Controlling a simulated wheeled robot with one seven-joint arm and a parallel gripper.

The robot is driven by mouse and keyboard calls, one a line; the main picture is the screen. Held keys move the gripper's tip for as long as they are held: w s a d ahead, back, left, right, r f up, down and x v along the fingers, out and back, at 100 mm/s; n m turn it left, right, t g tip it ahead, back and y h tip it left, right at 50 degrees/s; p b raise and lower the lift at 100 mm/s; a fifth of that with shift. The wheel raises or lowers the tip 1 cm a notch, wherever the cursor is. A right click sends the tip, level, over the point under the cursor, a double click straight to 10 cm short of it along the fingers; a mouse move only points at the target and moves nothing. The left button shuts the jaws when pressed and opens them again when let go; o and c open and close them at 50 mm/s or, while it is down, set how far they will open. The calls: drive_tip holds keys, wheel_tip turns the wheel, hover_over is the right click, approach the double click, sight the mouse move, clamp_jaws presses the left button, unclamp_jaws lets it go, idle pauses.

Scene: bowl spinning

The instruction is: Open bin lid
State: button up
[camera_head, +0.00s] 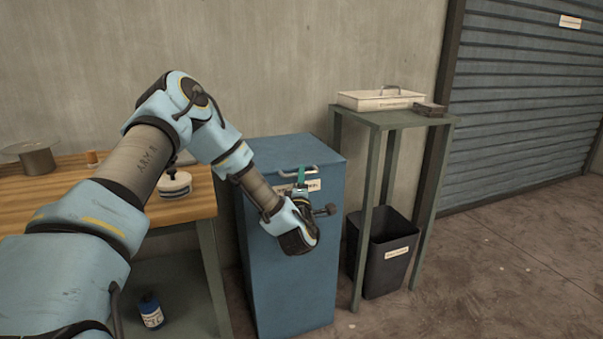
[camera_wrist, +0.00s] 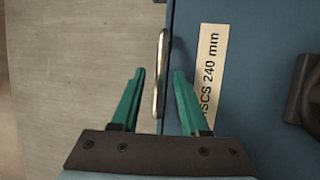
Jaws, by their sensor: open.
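The blue bin (camera_head: 290,287) stands upright in the middle of the head view, with its lid (camera_head: 295,149) down. A metal bar handle (camera_head: 312,168) is at the lid's front edge; it also shows in the wrist view (camera_wrist: 162,62). My gripper (camera_head: 302,172) is at the handle. In the wrist view its two green fingers (camera_wrist: 159,74) are open, one on each side of the bar, with gaps visible. My wrist hides part of the bin's front.
A dark fitting (camera_head: 327,210) sticks out at the bin's front. A wooden workbench (camera_head: 198,196) stands left. At right, a narrow table (camera_head: 440,122) bears a white lidded box (camera_head: 372,102), with a black waste bin (camera_head: 385,267) below. The floor at front right is clear.

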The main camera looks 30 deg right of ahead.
drive_tip(key=shift+x, duration=1.05)
clamp_jaws()
idle(0.7)
